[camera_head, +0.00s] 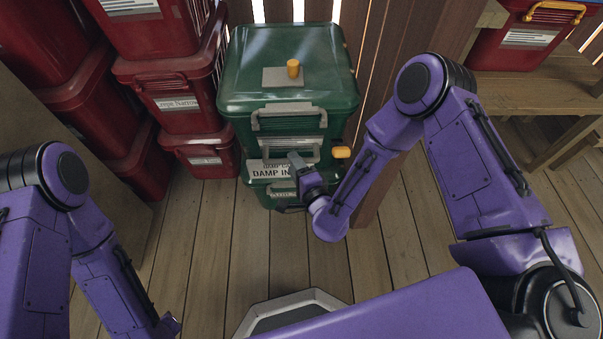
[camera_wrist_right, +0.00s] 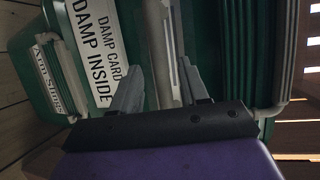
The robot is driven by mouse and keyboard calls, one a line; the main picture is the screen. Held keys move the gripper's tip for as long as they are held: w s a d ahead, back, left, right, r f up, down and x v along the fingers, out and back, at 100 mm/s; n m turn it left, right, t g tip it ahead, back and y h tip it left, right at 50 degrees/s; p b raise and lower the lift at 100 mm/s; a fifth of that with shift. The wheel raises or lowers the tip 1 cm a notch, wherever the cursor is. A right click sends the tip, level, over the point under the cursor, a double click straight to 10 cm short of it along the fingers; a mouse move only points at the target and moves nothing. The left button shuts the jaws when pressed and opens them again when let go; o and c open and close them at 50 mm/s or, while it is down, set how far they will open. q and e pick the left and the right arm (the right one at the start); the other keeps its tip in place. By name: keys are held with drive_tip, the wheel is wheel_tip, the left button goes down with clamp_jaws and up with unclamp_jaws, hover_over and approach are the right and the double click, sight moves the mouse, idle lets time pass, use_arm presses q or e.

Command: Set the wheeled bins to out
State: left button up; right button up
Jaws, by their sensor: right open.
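A green lidded bin (camera_head: 285,75) stands at the back centre, with an orange knob (camera_head: 293,68) on its lid and a grey handle (camera_head: 290,117) in front. Below it, a sign reading "DAMP" (camera_head: 268,171) is on the green front. No wheels are visible. My right gripper (camera_head: 296,168) is in front of the lower green front, beside the sign. In the right wrist view its open fingers (camera_wrist_right: 158,88) are on either side of a grey bar (camera_wrist_right: 156,45) on the green bin (camera_wrist_right: 118,12). I cannot tell if they touch it. My left gripper is out of view.
Red lidded bins (camera_head: 181,95) are stacked close on the left. A wooden post (camera_head: 378,185) stands just right of the green stack. A wooden bench (camera_head: 545,92) with a red bin (camera_head: 510,42) is at the right. The plank floor (camera_head: 235,240) in front is clear.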

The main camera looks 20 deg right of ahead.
drive_tip(key=v, duration=0.8)
